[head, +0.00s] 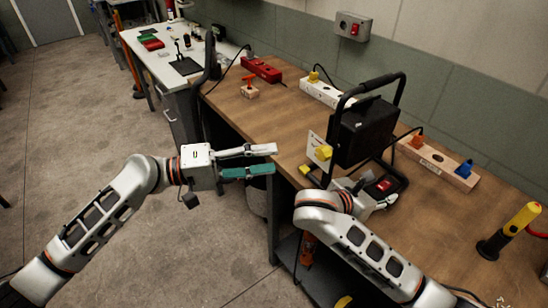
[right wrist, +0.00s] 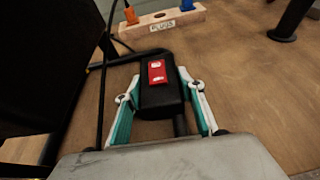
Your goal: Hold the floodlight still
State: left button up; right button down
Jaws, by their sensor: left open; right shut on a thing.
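The black floodlight (head: 362,132) stands upright in its tubular frame on the wooden bench, right of centre in the head view. Its dark body also fills the left of the right wrist view (right wrist: 45,60). A black switch box with a red switch (right wrist: 157,72) sits low on its frame. My right gripper (head: 384,194) is shut on this switch box, with one green-padded finger on each side in the right wrist view. My left gripper (head: 274,160) is open and empty, at the bench's front edge left of the floodlight.
A white socket strip (head: 325,92) and a red one (head: 262,69) lie behind. A wooden strip with orange and blue plugs (head: 438,163) lies right of the floodlight. A yellow-black torch-like tool (head: 510,230) stands at the far right. A yellow-knobbed plate (head: 320,152) is beside the frame.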

jog(key=c, duration=1.2)
grip_release()
